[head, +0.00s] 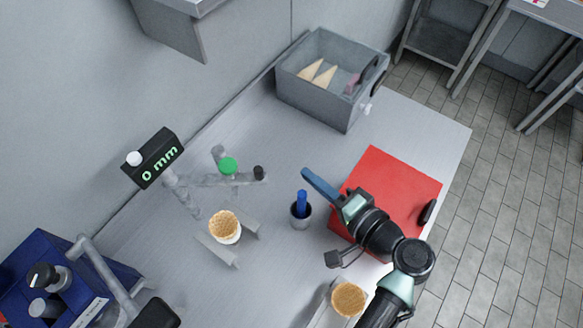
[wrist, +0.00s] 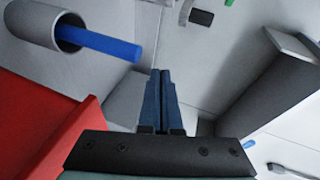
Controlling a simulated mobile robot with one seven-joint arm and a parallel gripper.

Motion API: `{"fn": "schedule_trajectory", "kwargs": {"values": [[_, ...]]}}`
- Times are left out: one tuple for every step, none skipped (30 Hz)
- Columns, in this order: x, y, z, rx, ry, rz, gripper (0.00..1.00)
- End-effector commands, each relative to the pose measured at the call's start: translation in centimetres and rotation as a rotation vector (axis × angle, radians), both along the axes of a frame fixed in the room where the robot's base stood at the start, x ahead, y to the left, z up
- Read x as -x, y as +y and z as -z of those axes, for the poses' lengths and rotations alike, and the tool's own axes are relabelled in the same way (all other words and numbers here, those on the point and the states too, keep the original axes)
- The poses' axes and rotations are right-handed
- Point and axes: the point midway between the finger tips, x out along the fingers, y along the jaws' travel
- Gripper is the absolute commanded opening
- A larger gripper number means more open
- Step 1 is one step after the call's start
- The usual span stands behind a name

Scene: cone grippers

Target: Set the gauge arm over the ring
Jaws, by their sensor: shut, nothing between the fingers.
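The gauge has a black display box (head: 155,160) reading "0 mm" at the left of the head view. Its grey arm (head: 200,181) reaches right over the table, with a green knob (head: 228,166) and a black end knob (head: 259,172). The black knob also shows in the wrist view (wrist: 200,17). A round tan waffle piece (head: 224,224), perhaps the ring, sits between two grey rails, nearer the camera than the arm in the picture. My gripper (head: 307,173) is shut and empty, its blue fingers right of the black knob; they also show in the wrist view (wrist: 160,75).
A grey cup (head: 301,220) with a blue stick stands just below my fingers in the head view. A red box (head: 400,183) lies under my wrist. A grey crate (head: 315,104) with cones stands at the back. Another tan disc (head: 349,299) and a blue machine (head: 25,262) are nearer.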

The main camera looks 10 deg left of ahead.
Motion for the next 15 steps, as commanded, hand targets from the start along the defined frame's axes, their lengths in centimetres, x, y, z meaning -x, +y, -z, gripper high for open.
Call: {"fn": "schedule_trajectory", "kwargs": {"values": [[0.3, -0.2, -0.2, -0.071, 0.004, -0.026, 0.0], [0.5, -0.3, -0.5, -0.112, 0.004, -0.044, 0.0], [0.8, -0.4, -0.9, -0.16, 0.002, -0.064, 0.0], [1.1, -0.5, -1.2, -0.191, 0.0, -0.079, 0.0], [1.3, -0.6, -1.5, -0.219, -0.004, -0.092, 0.0], [1.5, -0.7, -1.9, -0.25, -0.008, -0.105, 0.0], [1.6, -0.8, -2.1, -0.268, -0.012, -0.113, 0.0], [1.7, -0.8, -2.3, -0.282, -0.013, -0.118, 0.0], [1.8, -0.8, -2.5, -0.294, -0.017, -0.125, 0.0], [1.8, -0.8, -2.6, -0.3, -0.018, -0.128, 0.0], [1.8, -0.6, -2.7, -0.304, -0.019, -0.13, 0.0], [1.7, -0.3, -2.8, -0.305, -0.019, -0.132, 0.0], [1.5, -0.1, -2.8, -0.305, -0.018, -0.132, 0.0], [1.4, 0.3, -2.8, -0.305, -0.018, -0.133, 0.0], [1.1, 0.8, -2.9, -0.305, -0.016, -0.133, 0.0]]}}
